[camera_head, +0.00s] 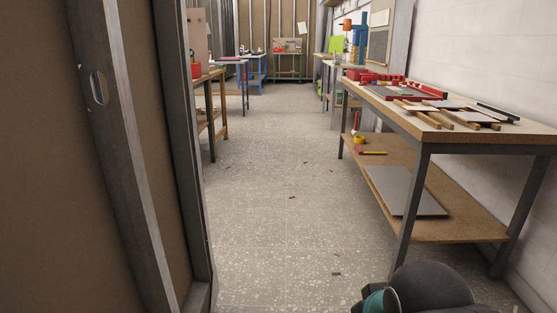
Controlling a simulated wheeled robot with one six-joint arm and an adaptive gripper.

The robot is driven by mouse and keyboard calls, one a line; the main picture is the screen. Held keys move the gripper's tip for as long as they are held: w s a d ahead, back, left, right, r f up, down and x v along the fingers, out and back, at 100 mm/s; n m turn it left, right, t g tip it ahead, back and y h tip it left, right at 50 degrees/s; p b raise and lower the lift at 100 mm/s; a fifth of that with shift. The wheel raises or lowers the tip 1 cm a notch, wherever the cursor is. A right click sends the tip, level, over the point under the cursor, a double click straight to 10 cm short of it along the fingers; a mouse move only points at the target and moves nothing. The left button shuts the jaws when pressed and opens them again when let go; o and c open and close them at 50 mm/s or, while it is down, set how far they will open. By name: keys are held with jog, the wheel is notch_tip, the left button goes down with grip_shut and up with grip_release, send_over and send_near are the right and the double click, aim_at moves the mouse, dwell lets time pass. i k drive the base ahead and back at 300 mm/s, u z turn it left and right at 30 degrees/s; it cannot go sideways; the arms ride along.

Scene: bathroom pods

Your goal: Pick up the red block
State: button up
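Several red items (366,76) lie on the far part of the right workbench (440,133); at this size I cannot tell whether one is the red block. Another small red item (196,71) stands on the near left table (214,74), and its shape is not clear either. A dark rounded part with a teal cap at the bottom right looks like a piece of my own arm. My gripper is not in view.
A brown panel wall with grey metal studs (130,150) fills the near left. The speckled floor (280,190) is open down the middle, with small scraps on it. The right bench has a lower shelf with a grey sheet (405,190). More tables stand at the back.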

aim_at(369, 79)
jog(key=u, duration=0.1)
jog(key=i, duration=3.75)
jog(key=z, duration=1)
jog(key=i, duration=1.7)
jog(key=z, duration=0.5)
